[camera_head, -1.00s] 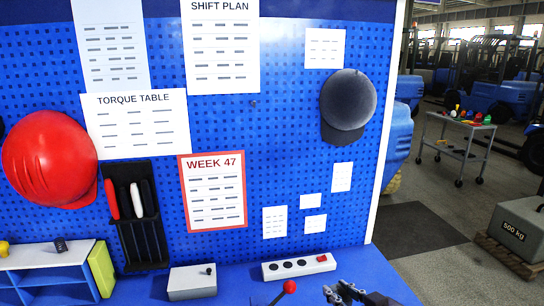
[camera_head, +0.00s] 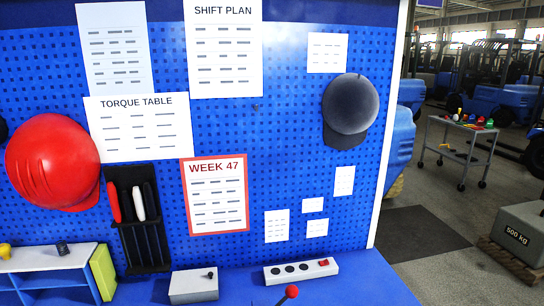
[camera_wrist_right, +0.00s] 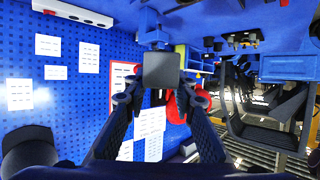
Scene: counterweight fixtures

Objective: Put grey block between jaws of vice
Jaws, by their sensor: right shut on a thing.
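In the right wrist view the grey block (camera_wrist_right: 162,68) is a dark square held at the tips of my right gripper (camera_wrist_right: 162,86). The two black fingers come up from the bottom and close on its sides. A blue fixture (camera_wrist_right: 153,36) shows just beyond the block's upper edge; it may be part of the vice, but its jaws are mostly hidden. I cannot tell whether block and fixture touch. In the head view neither gripper nor the block shows. Only a red knob on a rod (camera_head: 291,292) shows at the bottom edge.
A blue pegboard with papers stands behind the bench (camera_head: 365,279). A power strip (camera_head: 301,270), a grey box (camera_head: 193,286), a tool holder (camera_head: 137,218) and a blue shelf (camera_head: 50,262) line the back. A red helmet (camera_head: 52,160) and a grey cap (camera_head: 350,104) hang above.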

